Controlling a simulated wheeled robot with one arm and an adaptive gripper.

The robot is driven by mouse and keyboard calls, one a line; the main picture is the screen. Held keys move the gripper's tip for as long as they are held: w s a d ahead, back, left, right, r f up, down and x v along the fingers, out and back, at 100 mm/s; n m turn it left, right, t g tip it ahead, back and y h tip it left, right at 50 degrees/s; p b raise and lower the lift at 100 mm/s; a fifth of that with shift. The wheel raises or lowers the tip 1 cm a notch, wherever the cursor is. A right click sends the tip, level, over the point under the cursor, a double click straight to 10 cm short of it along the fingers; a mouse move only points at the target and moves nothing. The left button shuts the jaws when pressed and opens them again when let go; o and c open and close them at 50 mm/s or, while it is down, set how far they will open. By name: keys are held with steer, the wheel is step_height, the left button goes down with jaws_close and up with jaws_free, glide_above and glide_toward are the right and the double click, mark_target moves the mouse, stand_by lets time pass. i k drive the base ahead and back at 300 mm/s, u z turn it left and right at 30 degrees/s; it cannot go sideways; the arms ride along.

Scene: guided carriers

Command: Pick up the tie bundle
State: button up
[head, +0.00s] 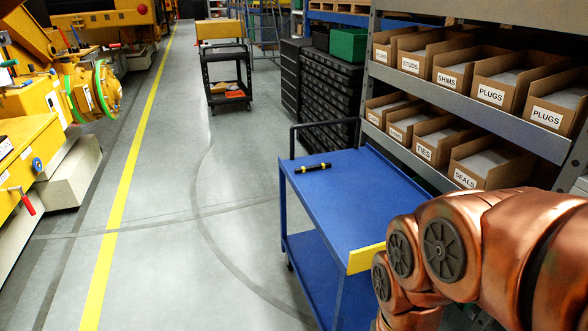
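A small dark bundle with yellow bands near its ends, which looks like the tie bundle (313,167), lies on the top deck of a blue cart (350,205). It is toward the far left part of the deck, and nothing touches it. My copper-coloured arm fills the lower right of the head view, over the near right side of the cart. My gripper is outside the view, so its state is hidden.
Shelves with labelled cardboard bins, one marked TIES (432,143), stand right of the cart. A black drawer cabinet (325,105) is behind it. A dark trolley (227,85) stands farther back. Yellow machinery lines the left. The grey floor (175,215) between is clear.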

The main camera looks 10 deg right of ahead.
mark_target(303, 169)
steer(key=u, duration=0.75)
steer(key=i, duration=0.75)
steer(key=u, duration=0.9)
steer(key=i, duration=1)
steer(key=z, duration=0.65)
steer(key=i, duration=0.9)
steer(key=z, duration=0.75)
